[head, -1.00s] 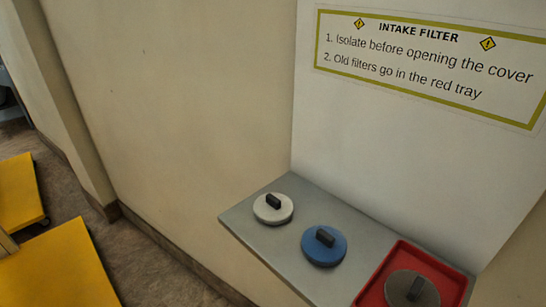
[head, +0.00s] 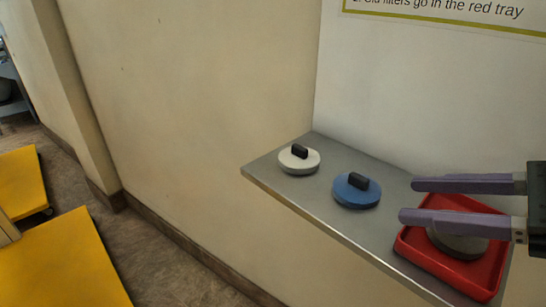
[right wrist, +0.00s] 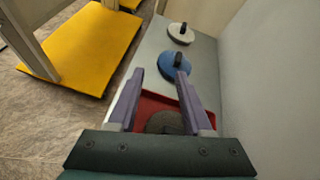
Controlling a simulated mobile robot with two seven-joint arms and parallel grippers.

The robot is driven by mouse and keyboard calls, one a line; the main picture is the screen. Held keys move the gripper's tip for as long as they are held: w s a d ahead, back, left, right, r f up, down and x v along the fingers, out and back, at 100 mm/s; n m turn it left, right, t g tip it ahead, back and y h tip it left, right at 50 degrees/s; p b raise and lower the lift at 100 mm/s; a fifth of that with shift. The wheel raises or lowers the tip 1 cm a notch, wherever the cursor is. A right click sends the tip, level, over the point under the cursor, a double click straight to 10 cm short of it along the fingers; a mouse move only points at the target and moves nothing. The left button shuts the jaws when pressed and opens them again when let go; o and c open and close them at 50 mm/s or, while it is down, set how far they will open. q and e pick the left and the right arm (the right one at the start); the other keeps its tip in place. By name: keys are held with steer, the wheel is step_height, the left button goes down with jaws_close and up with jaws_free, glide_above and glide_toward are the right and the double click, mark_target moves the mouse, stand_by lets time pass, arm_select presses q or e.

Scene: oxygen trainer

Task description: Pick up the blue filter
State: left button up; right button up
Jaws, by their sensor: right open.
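The blue filter (head: 356,192) is a round disc with a black grip on top. It lies on the grey shelf (head: 390,237), between the white filter and the red tray. It also shows in the right wrist view (right wrist: 174,68), beyond the fingertips. My right gripper (head: 408,201) comes in from the right in the head view, with its purple fingers apart and nothing between them. It is over the red tray, to the right of the blue filter and apart from it. In the right wrist view its fingertips (right wrist: 160,75) point toward the blue filter. My left gripper is not in view.
A white filter (head: 297,162) with a black grip lies at the shelf's left end. A red tray (head: 417,249) holding a grey filter (head: 462,247) is at the right. A wall with a sign (head: 450,14) stands behind. Yellow platforms (head: 62,265) are on the floor at left.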

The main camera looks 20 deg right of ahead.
mark_target(357, 175)
steer(key=m, duration=0.1)
steer(key=w+d+m, duration=0.1)
steer(key=d+m+t, duration=0.1)
steer(key=shift+w+d+r+h, duration=0.2)
steer(key=shift+w+r+h, duration=0.05)
steer(key=shift+r+h, duration=0.05)
steer(key=w, duration=0.1)
steer(key=w+a, duration=0.1)
steer(key=w+f, duration=0.1)
steer(key=shift+w+a+f+m, duration=0.1)
steer(key=shift+w+a+m, duration=0.05)
steer(key=shift+w+m, duration=0.15)
steer(key=shift+x, duration=2.85)
steer(key=shift+s+a+f, duration=0.1)
steer(key=shift+f, duration=0.05)
jaws_close()
